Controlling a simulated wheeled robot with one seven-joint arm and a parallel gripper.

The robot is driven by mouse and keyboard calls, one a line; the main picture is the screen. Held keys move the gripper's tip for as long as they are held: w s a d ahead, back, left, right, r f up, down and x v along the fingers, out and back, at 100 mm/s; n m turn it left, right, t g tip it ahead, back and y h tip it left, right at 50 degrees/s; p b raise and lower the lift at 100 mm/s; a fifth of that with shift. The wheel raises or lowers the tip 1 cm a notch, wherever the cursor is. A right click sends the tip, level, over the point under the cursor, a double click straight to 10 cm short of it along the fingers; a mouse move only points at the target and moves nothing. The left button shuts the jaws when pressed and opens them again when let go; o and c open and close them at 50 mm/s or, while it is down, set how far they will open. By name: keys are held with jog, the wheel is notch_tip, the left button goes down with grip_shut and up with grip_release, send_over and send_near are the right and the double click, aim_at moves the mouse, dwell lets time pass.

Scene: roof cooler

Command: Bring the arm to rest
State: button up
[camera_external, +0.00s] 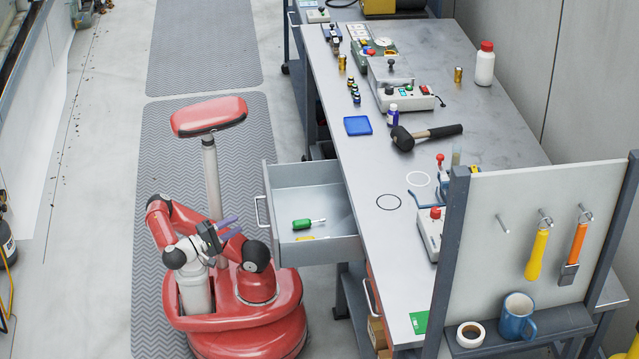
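My gripper (225,228) is at the end of my folded red arm, close above my base at the lower left.
The workbench (478,128) stands to the right, its drawer jutting into the aisle near my base. A mallet (425,135), a blue tray (357,126) and a white bottle (485,64) are on it. A tool panel (510,260) stands at front right. The matted floor (205,45) behind is free.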

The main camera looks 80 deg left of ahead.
aim_at(257, 214)
jog(key=shift+s+d+f, duration=0.1)
jog(key=shift+s+d, duration=0.1)
jog(key=shift+s, duration=0.2)
jog(key=shift+d+x, duration=0.2)
jog(key=shift+x, duration=2.2)
jog(key=shift+d+x, duration=0.15)
jog(key=shift+x, duration=2.25)
jog(key=shift+w+f, duration=0.15)
jog(key=a+v, duration=0.1)
jog(key=v, duration=0.8)
jog(key=x, duration=0.6)
jog(key=shift+r, duration=0.25)
jog(key=shift+w, duration=0.1)
